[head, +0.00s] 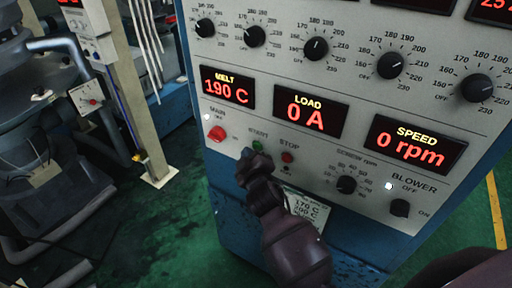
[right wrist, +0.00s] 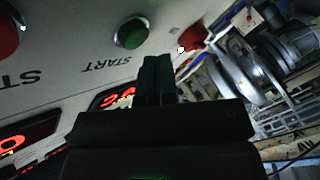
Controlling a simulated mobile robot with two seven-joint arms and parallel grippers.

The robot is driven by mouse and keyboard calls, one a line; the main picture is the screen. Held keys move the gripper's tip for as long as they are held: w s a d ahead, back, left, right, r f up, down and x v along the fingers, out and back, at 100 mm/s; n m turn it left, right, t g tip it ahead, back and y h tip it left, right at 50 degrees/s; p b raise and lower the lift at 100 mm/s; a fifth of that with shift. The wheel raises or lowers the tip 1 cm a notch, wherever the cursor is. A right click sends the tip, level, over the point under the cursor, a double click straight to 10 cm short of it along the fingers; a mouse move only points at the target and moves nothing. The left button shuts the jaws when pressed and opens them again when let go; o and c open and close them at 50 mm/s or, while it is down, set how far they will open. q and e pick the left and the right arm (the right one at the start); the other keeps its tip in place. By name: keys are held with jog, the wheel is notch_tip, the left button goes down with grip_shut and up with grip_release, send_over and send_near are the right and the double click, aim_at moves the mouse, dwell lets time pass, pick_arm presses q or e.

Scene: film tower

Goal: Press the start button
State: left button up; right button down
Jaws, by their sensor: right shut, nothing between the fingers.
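The green start button (head: 258,145) sits on the lower part of the grey control panel, under its START label. It also shows in the right wrist view (right wrist: 131,33) as a round green cap in a light ring. My right gripper (head: 247,155) is shut and empty, with its fingertips just left of and below the button in the head view. In the right wrist view the closed fingers (right wrist: 157,60) end close beside the button, not over it. I cannot tell whether they touch the panel. My left gripper is not in view.
The red stop button (head: 288,157) is right of the start button, and the red main switch (head: 217,133) is to its left. The load display (head: 310,111) reads 0 A and the speed display (head: 410,143) 0 rpm. A screw-speed knob (head: 346,184) is nearby.

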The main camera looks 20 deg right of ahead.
jog(key=shift+d, duration=0.1)
dwell(0.6)
jog(key=shift+w+d, duration=0.25)
jog(key=shift+w+d, duration=0.2)
jog(key=shift+d, duration=0.1)
dwell(0.8)
jog(key=shift+s+a, duration=0.1)
jog(key=shift+a, duration=0.05)
dwell(0.3)
jog(key=shift+s+a, duration=0.4)
jog(key=shift+a, duration=0.1)
jog(key=shift+s+a, duration=0.8)
jog(key=shift+a, duration=0.2)
jog(key=shift+s+a, duration=0.75)
jog(key=shift+a, duration=0.25)
jog(key=shift+a, duration=0.15)
